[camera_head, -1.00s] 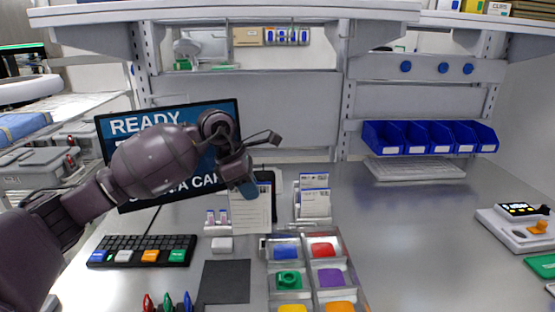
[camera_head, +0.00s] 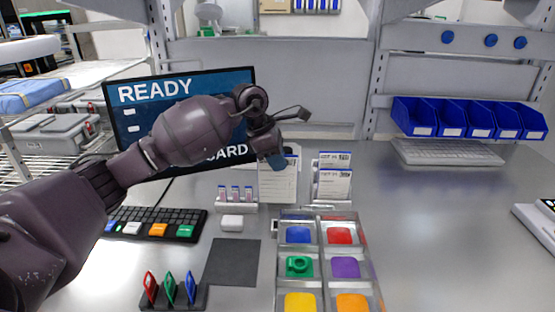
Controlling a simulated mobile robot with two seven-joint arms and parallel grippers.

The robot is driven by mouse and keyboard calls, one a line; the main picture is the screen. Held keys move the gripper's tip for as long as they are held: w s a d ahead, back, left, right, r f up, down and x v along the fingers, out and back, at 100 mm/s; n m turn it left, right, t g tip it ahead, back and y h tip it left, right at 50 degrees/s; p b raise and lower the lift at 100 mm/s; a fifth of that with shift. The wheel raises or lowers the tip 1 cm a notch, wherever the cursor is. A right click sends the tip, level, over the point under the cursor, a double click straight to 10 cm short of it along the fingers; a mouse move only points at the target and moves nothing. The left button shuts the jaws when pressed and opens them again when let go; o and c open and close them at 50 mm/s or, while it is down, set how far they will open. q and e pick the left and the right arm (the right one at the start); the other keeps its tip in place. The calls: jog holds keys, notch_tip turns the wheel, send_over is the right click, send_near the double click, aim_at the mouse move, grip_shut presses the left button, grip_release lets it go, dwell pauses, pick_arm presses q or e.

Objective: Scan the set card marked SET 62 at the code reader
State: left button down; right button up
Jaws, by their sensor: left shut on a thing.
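My left gripper (camera_head: 272,160) is shut on the top of a white card (camera_head: 278,184) with printed lines. The card hangs upright above the bench, just left of the card rack. Its set number is too small to read, and the fingers hide part of its top. Two more white cards with blue top bands (camera_head: 333,180) stand in the rack. The monitor (camera_head: 130,115) shows "READY" and, partly hidden by my arm, "CARD". A small white box (camera_head: 232,222) sits below and left of the held card; I cannot tell whether it is the code reader. My right gripper is not in view.
A sectioned tray (camera_head: 321,265) with coloured pieces stands in front of the rack. A dark mat (camera_head: 232,262), a keyboard (camera_head: 155,224) and a stand of coloured clips (camera_head: 173,295) lie to its left. Blue bins (camera_head: 465,118) hang at the back right.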

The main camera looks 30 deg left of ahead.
pick_arm(q)
jog(key=w+a+f+b, duration=0.1)
jog(key=w+f+b, duration=0.2)
jog(key=f, duration=0.3)
jog(key=shift+w+a+b, duration=0.15)
jog(key=shift+a+b, duration=0.15)
jog(key=shift+b, duration=0.1)
dwell(0.7)
